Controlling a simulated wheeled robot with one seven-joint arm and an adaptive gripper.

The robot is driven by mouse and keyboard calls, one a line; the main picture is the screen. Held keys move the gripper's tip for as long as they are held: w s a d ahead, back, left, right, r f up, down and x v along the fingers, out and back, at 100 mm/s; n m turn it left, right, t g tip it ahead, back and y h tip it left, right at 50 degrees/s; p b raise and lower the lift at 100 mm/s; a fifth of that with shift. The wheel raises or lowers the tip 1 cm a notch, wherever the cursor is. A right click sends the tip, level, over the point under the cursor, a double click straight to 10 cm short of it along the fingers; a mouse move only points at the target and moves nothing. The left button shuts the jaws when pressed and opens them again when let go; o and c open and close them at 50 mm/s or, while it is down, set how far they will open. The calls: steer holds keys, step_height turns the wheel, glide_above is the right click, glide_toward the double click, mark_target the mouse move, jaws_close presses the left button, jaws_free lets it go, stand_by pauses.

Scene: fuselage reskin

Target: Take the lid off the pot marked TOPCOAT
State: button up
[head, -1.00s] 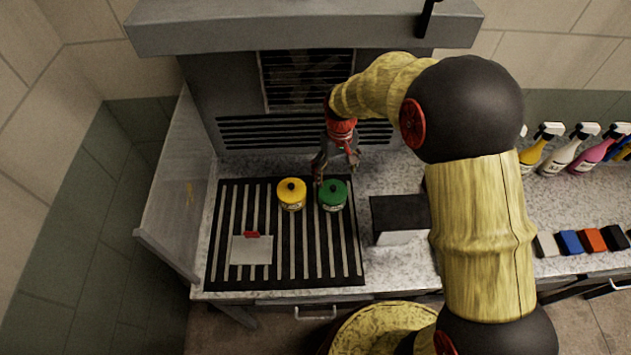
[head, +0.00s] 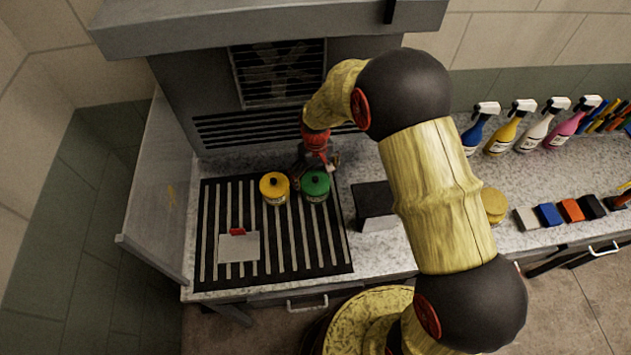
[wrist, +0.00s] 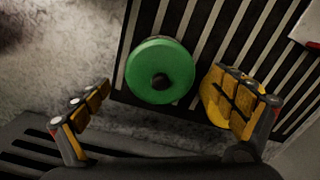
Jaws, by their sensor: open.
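Two small lidded pots stand side by side on the black slatted mat: one with a yellow lid (head: 274,184), one with a green lid (head: 315,182). Each lid has a dark round knob. The pots' labels are too small to read, so I cannot tell which is TOPCOAT. My gripper (head: 316,170) is open and empty, just behind and above the green pot. In the wrist view the green lid (wrist: 160,62) shows between the spread fingers of my gripper (wrist: 163,82), and the right finger partly hides the yellow lid (wrist: 212,98).
The slatted mat (head: 268,273) also bears a pale sheet with a red clip (head: 239,246). A dark box (head: 373,203) stands right of the mat. A clear side panel (head: 155,205) is at left, a vented hood wall behind. Spray bottles (head: 523,127) and coloured blocks (head: 549,215) are far right.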

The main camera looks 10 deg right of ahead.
steer(key=shift+c, duration=1.3)
steer(key=c, duration=1)
steer(key=shift+s+f, duration=0.1)
steer(key=shift+s, duration=0.05)
steer(key=c, duration=1.3)
jaws_close()
